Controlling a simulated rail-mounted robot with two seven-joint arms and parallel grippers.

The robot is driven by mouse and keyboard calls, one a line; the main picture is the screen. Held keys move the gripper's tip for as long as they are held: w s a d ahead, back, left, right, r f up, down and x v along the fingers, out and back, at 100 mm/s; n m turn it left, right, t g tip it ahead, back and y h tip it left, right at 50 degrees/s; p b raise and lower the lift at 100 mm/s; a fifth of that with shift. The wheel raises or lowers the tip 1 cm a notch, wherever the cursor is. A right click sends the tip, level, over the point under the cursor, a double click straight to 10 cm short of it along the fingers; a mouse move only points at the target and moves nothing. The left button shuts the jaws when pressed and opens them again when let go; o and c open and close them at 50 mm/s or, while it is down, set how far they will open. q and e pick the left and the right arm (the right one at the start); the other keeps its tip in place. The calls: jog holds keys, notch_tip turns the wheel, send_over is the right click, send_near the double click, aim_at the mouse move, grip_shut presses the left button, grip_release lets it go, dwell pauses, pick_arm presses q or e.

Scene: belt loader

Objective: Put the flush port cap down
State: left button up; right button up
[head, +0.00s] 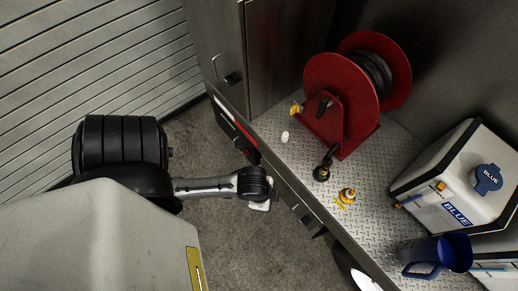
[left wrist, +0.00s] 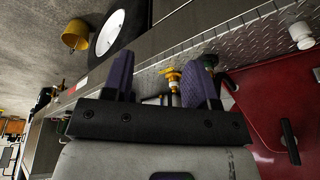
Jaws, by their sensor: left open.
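A small white cap-like piece (head: 285,136) stands on the metal deck to the left of the red hose reel, and it shows at the upper right in the left wrist view (left wrist: 301,36). It looks like the flush port cap, but it is too small to be sure. My left gripper (head: 261,205) is low at the deck's front edge, apart from the white piece. In the left wrist view its two purple fingers (left wrist: 160,78) are spread with nothing held between them. My right gripper is not in view.
On the deck (head: 300,160) are a red hose reel (head: 341,85), a black nozzle (head: 322,172), a yellow fitting (head: 347,196), a blue jug (head: 437,255) and a white BLUE tank (head: 455,180). A yellow bucket (left wrist: 75,35) is near a wheel (left wrist: 111,33).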

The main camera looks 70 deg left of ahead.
pick_arm(q)
jog(key=s+r+n, duration=0.3)
jog(key=shift+d+n+t+y, duration=0.2)
jog(key=shift+n+t+y, duration=0.1)
